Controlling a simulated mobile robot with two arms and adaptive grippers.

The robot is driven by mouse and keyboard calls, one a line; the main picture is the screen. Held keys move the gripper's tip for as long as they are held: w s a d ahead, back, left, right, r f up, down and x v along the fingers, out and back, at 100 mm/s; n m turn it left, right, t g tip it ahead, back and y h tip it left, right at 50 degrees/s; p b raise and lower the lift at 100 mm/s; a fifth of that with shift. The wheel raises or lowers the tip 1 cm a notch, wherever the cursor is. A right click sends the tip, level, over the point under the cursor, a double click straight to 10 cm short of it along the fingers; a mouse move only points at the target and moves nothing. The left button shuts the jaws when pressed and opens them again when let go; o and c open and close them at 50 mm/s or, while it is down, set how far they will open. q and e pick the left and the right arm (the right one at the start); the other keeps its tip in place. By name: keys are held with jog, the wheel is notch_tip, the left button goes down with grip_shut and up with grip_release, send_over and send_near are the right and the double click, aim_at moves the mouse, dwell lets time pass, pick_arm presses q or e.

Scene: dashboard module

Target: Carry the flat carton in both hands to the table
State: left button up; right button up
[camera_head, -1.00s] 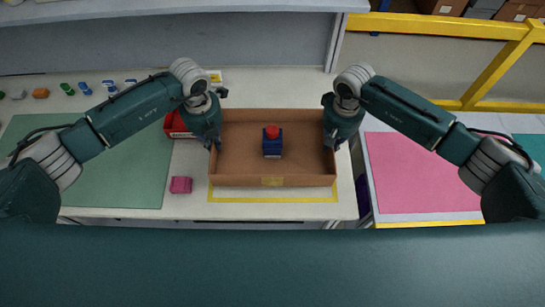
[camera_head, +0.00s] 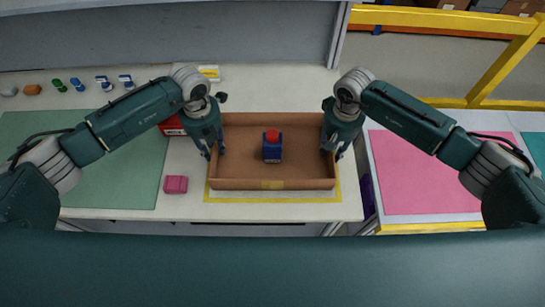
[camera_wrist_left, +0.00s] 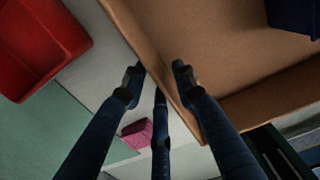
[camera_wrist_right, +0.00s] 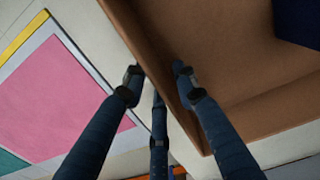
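The flat brown carton (camera_head: 237,172) is open at the top and level. A dark blue item with a red top (camera_head: 272,148) stands inside it. My left gripper (camera_head: 214,150) is shut on its left wall; in the left wrist view the fingers (camera_wrist_left: 157,75) straddle the wall. My right gripper (camera_head: 335,148) is shut on its right wall, with fingers (camera_wrist_right: 157,75) on both sides of the wall. The carton is over a yellow outline (camera_head: 262,200) on the white table (camera_head: 110,215). I cannot tell whether its bottom touches the table.
A red bin (camera_head: 172,126) is beside my left gripper and a pink block (camera_head: 175,185) lies left of the carton. A green mat (camera_head: 125,180) covers the table's left part. A surface with a pink mat (camera_head: 415,180) is at the right. A yellow rail (camera_head: 440,18) runs behind.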

pick_arm(q)
jog(key=shift+d+r, duration=0.1)
jog(key=shift+r, duration=0.05)
pick_arm(e)
jog(key=shift+a, duration=0.1)
pick_arm(q)
jog(key=shift+r, duration=0.35)
pick_arm(e)
jog(key=shift+r, duration=0.1)
jog(key=shift+w+r, duration=0.1)
jog(key=shift+r, duration=0.2)
pick_arm(q)
notch_tip(320, 180, up, 11)
pick_arm(e)
notch_tip(320, 180, up, 11)
jog(key=shift+r, duration=0.15)
